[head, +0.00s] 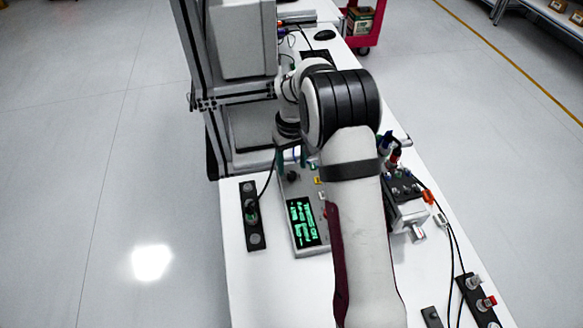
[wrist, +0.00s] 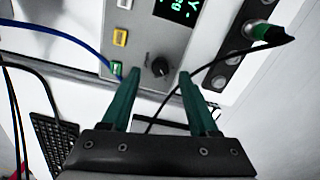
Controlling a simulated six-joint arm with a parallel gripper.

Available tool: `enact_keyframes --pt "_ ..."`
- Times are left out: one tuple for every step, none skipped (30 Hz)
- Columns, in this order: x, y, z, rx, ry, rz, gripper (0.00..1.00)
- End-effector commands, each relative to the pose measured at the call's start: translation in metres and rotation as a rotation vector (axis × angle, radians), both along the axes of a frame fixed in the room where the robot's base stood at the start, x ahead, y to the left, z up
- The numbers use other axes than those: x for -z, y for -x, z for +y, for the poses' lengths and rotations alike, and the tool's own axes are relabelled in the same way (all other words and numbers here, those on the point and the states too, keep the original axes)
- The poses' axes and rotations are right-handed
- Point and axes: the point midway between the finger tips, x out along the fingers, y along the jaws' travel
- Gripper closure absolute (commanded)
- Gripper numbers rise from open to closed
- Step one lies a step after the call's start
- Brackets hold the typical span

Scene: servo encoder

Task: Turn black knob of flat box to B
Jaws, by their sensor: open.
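The flat box (head: 308,246) is a grey panel with a dark screen of green text, lying on the white table, partly hidden by my arm in the head view. Its black knob (wrist: 160,66) stands on the panel in the wrist view, near the box's edge. The knob also shows in the head view (head: 292,176). My gripper (wrist: 159,74) has two green fingers, open and empty, one on each side of the knob in the picture. I cannot tell how far above the knob the fingertips are. The letters around the knob are too small to read.
Beside the knob are a green button (wrist: 117,68), a yellow one (wrist: 120,38) and a white one (wrist: 125,4). A dark socket strip (head: 252,215) with a cable lies left of the box. The cable passes near a finger. A grey device (head: 406,207) stands at right.

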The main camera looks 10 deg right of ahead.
Motion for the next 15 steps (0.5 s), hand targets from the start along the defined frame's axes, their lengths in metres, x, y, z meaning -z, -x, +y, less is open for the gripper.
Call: enact_keyframes --pt "0.009 0.001 0.0 0.0 -0.001 0.002 0.39" --pt "0.013 0.0 0.0 0.001 -0.001 0.002 0.39" --pt "0.019 0.0 0.0 0.0 -0.001 0.001 0.39" --pt "0.022 0.0 0.0 0.0 -0.001 0.001 0.39" --pt "0.024 0.0 0.0 0.0 -0.001 0.001 0.39" --pt "0.027 0.0 0.0 0.0 0.0 0.0 0.39" --pt "0.028 0.0 0.0 0.0 0.0 -0.001 0.39" --pt "0.029 0.0 0.0 0.0 0.0 -0.001 0.39" --pt "0.03 0.0 0.0 0.001 0.0 -0.001 0.39" --pt "0.03 0.0 0.0 0.001 0.0 -0.001 0.39" --pt "0.031 0.0 0.0 0.001 0.0 -0.001 0.39" --pt "0.031 0.0 0.0 0.001 0.0 -0.001 0.39" --pt "0.03 0.0 0.0 0.001 0.0 -0.001 0.39" --pt "0.03 0.0 0.0 0.001 0.0 -0.001 0.39" --pt "0.03 0.0 0.0 0.001 0.0 -0.001 0.39"
